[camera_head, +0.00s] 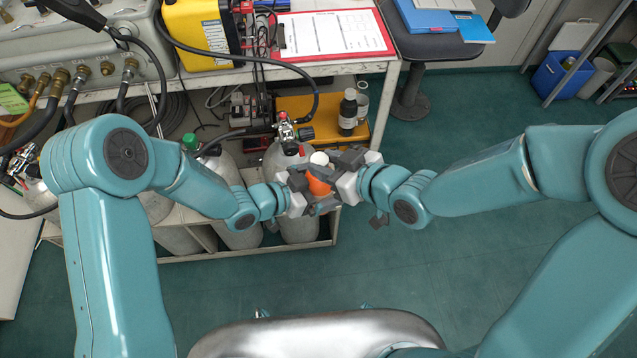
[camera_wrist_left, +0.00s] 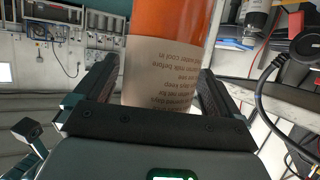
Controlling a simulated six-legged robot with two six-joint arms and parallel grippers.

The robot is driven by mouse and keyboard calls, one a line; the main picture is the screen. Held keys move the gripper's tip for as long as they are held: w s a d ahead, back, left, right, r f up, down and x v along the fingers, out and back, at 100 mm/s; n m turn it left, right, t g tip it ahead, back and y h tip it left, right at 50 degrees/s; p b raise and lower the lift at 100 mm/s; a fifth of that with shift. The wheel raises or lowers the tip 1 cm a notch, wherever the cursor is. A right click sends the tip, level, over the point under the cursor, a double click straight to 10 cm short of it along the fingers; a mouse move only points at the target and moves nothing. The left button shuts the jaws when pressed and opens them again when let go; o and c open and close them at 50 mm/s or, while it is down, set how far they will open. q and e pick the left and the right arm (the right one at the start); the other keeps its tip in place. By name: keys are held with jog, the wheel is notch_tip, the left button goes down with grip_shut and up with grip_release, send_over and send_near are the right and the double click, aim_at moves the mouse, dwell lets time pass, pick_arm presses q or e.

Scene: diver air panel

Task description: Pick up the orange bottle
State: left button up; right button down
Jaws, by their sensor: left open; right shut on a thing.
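The orange bottle (camera_head: 318,184) with a white cap is held upright in the air in front of the bench, between my two grippers. My right gripper (camera_head: 330,172) comes in from the right and is shut on it. My left gripper (camera_head: 309,188) comes in from the left, with its fingers open around the bottle. In the left wrist view the bottle (camera_wrist_left: 165,62), orange above a printed pale label, stands between the two dark fingers of the left gripper (camera_wrist_left: 155,95). Its top is cut off there, and the fingers hide parts of it in the head view.
A bench (camera_head: 345,66) bears a red clipboard (camera_head: 333,32) and a yellow case (camera_head: 197,32). Below stand grey gas cylinders (camera_head: 297,228) and a dark bottle (camera_head: 348,112). A chair (camera_head: 446,42) is behind. The green floor (camera_head: 470,265) at the right is clear.

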pick_arm(q)
jog(key=c, duration=1.4)
jog(key=shift+c, duration=0.3)
pick_arm(e)
jog(key=c, duration=0.7)
grip_release()
jog(key=shift+o, duration=0.2)
jog(key=shift+r, duration=0.1)
